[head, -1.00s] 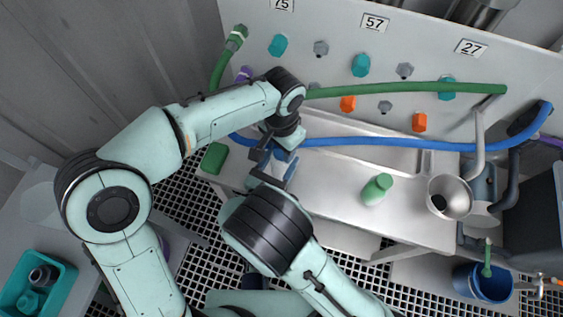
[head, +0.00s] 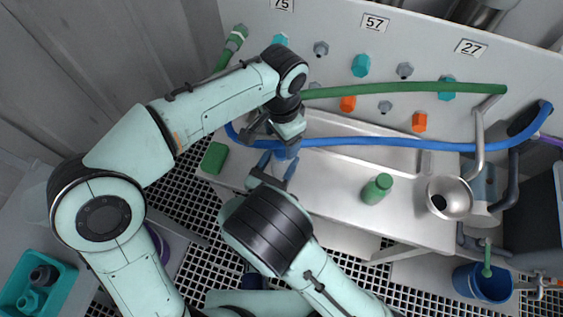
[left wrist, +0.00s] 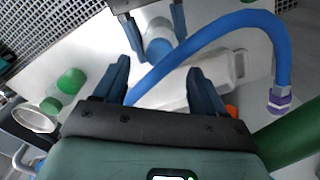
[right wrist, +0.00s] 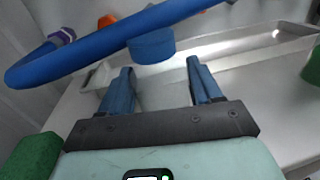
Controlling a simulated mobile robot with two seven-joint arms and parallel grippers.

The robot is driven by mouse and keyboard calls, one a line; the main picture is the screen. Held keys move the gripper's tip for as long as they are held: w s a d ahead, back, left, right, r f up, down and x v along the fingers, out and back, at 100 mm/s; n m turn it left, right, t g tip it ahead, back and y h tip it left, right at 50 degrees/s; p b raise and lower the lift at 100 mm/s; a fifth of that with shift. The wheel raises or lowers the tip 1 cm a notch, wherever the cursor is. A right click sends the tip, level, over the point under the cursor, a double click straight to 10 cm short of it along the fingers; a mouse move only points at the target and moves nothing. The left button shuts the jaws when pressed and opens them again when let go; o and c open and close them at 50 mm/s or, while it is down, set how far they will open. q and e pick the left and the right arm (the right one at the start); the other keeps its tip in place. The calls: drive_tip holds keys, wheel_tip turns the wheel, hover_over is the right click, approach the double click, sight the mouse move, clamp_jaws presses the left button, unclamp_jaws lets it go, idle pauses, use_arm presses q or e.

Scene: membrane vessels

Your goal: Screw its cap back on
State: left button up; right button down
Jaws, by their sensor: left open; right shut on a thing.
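A blue cap (right wrist: 152,46) shows just beyond my right gripper (right wrist: 162,72). In the left wrist view, the cap (left wrist: 158,49) sits at the end of a pale vessel (left wrist: 153,28). My right gripper (head: 274,172) is shut on this vessel, over the left part of the counter. Little of the vessel's body shows, and I cannot tell how firmly the cap is seated. My left gripper (left wrist: 160,80) is open, with its fingers apart and pointing towards the cap. In the head view, the left arm largely hides its fingers.
A blue hose (head: 380,143) crosses close by the cap. A green hose (head: 400,90) runs along the back panel.

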use_arm(q)
wheel_tip(320, 180, up, 7)
idle(0.3)
use_arm(e)
drive_tip(key=shift+c, duration=0.7)
unclamp_jaws()
drive_tip(key=v, duration=1.3)
drive_tip(key=shift+s, duration=0.2)
drive_tip(key=shift+a, duration=0.1)
